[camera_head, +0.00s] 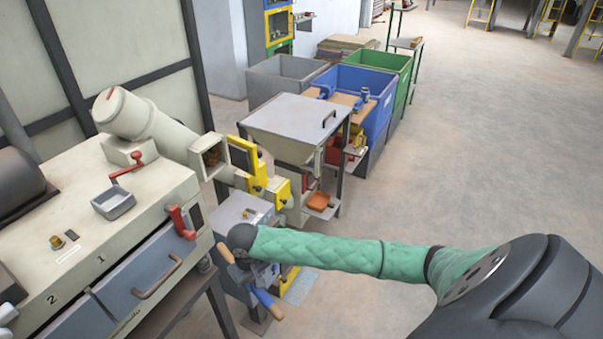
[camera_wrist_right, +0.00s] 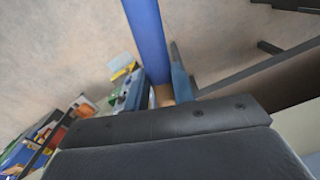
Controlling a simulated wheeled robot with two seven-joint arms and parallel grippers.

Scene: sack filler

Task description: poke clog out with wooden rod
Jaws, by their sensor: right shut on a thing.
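My right gripper (camera_head: 258,272) is shut on the rod (camera_head: 266,300), low in front of the grey cabinet below the yellow-framed parts. The rod has a blue section pointing down and right, and a bare wood-coloured part at its upper left. In the right wrist view the blue section (camera_wrist_right: 146,40) runs up from between the fingers (camera_wrist_right: 160,88). The cream machine's angled tube ends in a square opening (camera_head: 212,157) with something brownish inside; I cannot tell whether it is the clog. The rod is apart from this opening. My left gripper is not in view.
The cream machine (camera_head: 65,225) with drawers, a red crank (camera_head: 128,167) and a red lever (camera_head: 181,222) fills the left. A lidded grey hopper (camera_head: 295,125) stands behind my right arm. Grey, blue (camera_head: 378,125) and green bins stand farther back. The floor at right is clear.

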